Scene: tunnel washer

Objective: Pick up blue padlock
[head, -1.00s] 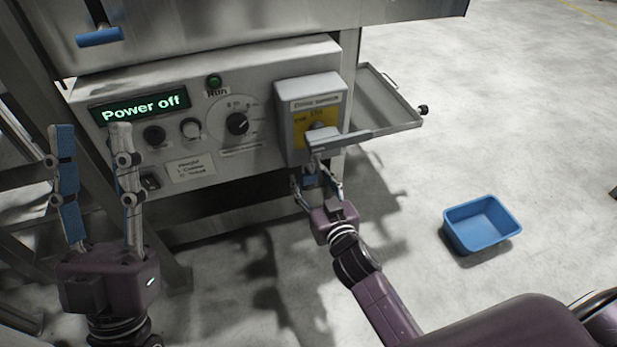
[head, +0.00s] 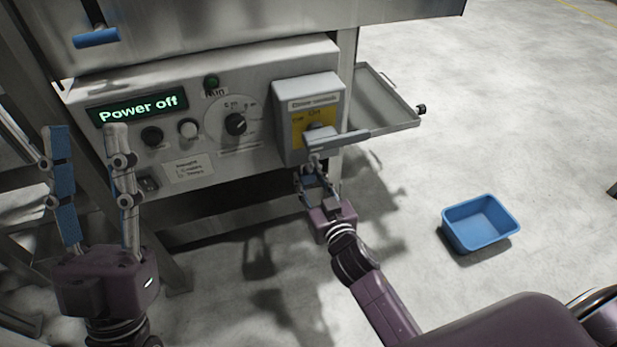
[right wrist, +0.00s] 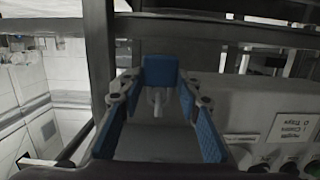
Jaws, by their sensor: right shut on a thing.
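The blue padlock (right wrist: 160,71) shows in the right wrist view as a blue block between the fingertips of my right gripper (right wrist: 155,88). A pale shackle-like part shows just below it. In the head view my right gripper (head: 315,182) is just below the grey switch box (head: 306,95) with the yellow plate, its fingers around something small. The padlock is mostly hidden there, and I cannot tell whether its shackle is still through the switch handle (head: 335,137). My left gripper (head: 92,135) is open and empty, upright in front of the panel's left side.
The control panel (head: 200,115) shows "Power off", with knobs and buttons. A grey tray (head: 385,110) juts out right of the switch box. A blue bin (head: 480,224) stands on the floor at the right, with clear floor around it.

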